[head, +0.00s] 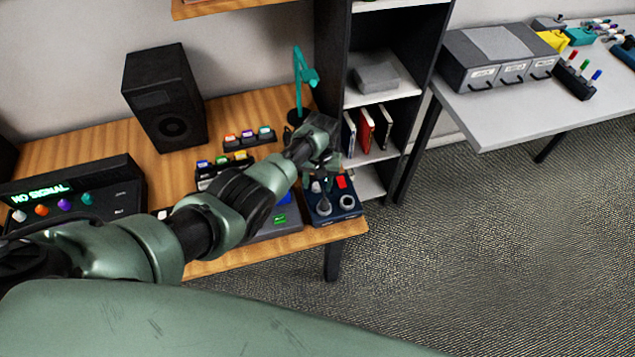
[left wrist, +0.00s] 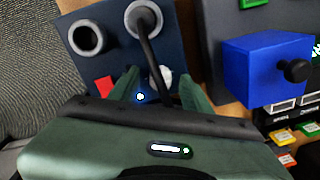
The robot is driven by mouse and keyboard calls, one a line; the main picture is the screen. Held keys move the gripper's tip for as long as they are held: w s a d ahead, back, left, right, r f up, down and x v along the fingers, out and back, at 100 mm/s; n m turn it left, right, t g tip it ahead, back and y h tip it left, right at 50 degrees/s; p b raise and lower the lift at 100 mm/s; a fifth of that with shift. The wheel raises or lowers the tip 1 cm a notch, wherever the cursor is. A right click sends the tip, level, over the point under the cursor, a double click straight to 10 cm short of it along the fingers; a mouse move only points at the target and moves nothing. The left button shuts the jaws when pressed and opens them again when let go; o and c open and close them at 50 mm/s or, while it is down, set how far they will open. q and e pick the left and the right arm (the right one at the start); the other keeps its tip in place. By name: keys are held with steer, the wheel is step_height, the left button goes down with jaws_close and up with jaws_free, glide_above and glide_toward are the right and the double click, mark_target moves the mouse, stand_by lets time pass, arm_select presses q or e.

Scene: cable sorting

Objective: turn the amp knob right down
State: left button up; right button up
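The amp appears to be the dark blue box (head: 333,213) at the right end of the wooden desk. It has a red part (head: 341,182), two ring-shaped sockets and a pale knob (left wrist: 165,76). In the left wrist view the amp (left wrist: 112,42) fills the upper left, and a dark cable runs from one socket down between my fingers. My left gripper (left wrist: 158,90) is open over the amp, its fingers apart. The knob shows just beyond the fingers, near the right one; I cannot tell whether they touch it. My right gripper is not in view.
A blue block with a black knob (left wrist: 265,70) stands beside the amp. A teal lamp (head: 299,85), a black speaker (head: 165,100) and a "NO SIGNAL" unit (head: 80,185) stand on the desk. A shelf (head: 398,95) rises behind. The carpet at right is clear.

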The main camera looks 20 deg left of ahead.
mark_target(319, 185)
arm_select(q)
steer(key=shift+d+r+p, duration=0.15)
steer(key=shift+r+p, duration=0.5)
steer(key=shift+r, duration=3.2)
